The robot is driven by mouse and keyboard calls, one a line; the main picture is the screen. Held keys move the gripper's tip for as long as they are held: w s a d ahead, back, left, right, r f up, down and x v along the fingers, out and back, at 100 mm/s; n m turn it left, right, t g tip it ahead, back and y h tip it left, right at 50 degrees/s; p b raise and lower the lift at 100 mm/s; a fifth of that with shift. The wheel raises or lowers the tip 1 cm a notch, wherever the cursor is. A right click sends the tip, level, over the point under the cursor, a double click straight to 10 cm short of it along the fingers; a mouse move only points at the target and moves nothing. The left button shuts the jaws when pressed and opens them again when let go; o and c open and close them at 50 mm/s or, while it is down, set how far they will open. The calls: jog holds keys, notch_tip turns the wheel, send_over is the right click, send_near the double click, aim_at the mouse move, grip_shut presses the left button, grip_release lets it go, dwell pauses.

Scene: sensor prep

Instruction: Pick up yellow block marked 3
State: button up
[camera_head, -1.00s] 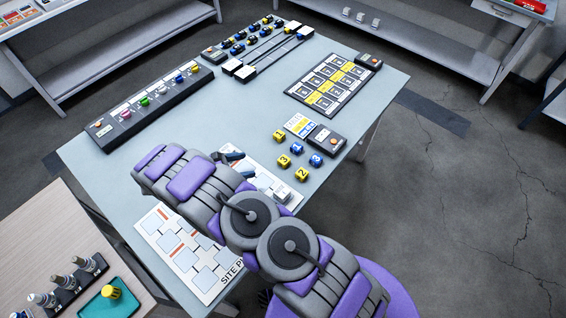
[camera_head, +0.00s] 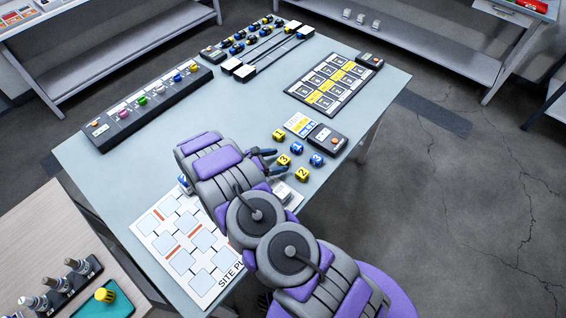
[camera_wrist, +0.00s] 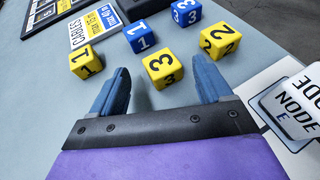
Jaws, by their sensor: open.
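The yellow block marked 3 (camera_wrist: 163,68) sits on the table, ahead of and between my fingertips in the wrist view. In the head view this yellow block (camera_head: 284,160) is just right of my gripper (camera_head: 271,161). In the wrist view my gripper (camera_wrist: 160,82) is open, with its two blue fingers spread and nothing held between them. A yellow block marked 1 (camera_wrist: 86,62) is beyond the left finger, a blue block marked 1 (camera_wrist: 141,37) is behind the 3, and a yellow block marked 2 (camera_wrist: 220,40) is beyond the right finger.
A blue block marked 3 (camera_wrist: 186,12) stands farther back. A white node piece (camera_wrist: 290,105) lies to the right. A card (camera_head: 299,124) and a dark device (camera_head: 327,139) are behind the blocks. The site plan sheet (camera_head: 150,222) is at the front left. The table's middle is clear.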

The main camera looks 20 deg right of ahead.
jog(key=shift+x, duration=1)
jog(key=c, duration=1.1)
